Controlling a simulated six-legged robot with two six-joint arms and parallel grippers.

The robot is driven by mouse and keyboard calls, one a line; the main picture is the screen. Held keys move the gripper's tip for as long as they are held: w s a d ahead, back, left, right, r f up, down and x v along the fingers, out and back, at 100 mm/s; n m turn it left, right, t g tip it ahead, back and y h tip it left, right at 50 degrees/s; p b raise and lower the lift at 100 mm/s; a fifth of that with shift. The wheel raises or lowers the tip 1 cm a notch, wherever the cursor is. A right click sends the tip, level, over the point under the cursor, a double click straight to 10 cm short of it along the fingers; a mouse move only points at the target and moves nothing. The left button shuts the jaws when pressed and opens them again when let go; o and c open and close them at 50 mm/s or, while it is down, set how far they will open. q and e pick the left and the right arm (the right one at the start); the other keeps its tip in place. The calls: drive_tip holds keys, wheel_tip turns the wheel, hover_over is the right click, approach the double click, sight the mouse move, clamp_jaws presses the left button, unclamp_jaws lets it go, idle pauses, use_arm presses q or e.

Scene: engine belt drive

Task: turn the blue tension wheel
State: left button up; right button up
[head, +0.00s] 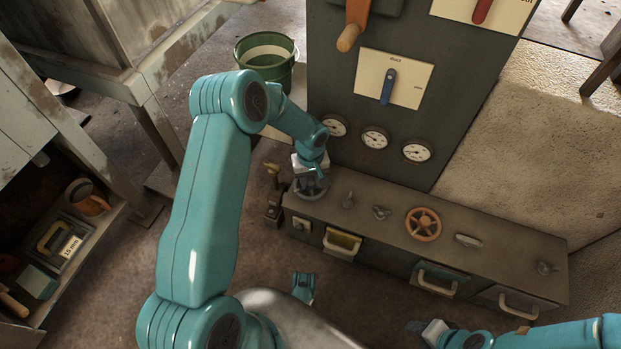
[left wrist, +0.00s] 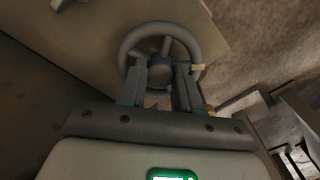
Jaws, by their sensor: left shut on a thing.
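The tension wheel (left wrist: 160,72) shows in the left wrist view as a grey-blue handwheel with a spoked ring and a bluish hub. My left gripper (head: 311,184) reaches down over it at the left end of the bench top, its fingers on either side of the hub, shut on it. In the head view, part of the wheel's rim (head: 318,196) shows below the fingers; the rest is hidden by the gripper. My right gripper (head: 424,328) is low at the bottom right, away from the wheel; its finger gap is too small to judge.
The bench (head: 380,232) also carries an orange handwheel (head: 423,224) and several small knobs. Drawers line its front. Behind stands a dark panel (head: 330,90) with a blue lever (head: 388,86) and several gauges. A green bucket (head: 266,58) stands behind my left arm; a shelf (head: 60,290) is at left.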

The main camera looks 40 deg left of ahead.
use_arm(q)
drive_tip(key=m, duration=0.8)
drive_tip(key=shift+p, duration=0.35)
drive_tip(key=m, duration=0.5)
drive_tip(key=shift+a+r+p, duration=0.1)
drive_tip(key=shift+p, duration=0.3)
drive_tip(key=m+p, duration=0.1)
drive_tip(key=m, duration=0.3)
drive_tip(key=shift+m, duration=0.3)
drive_tip(key=o, duration=0.8)
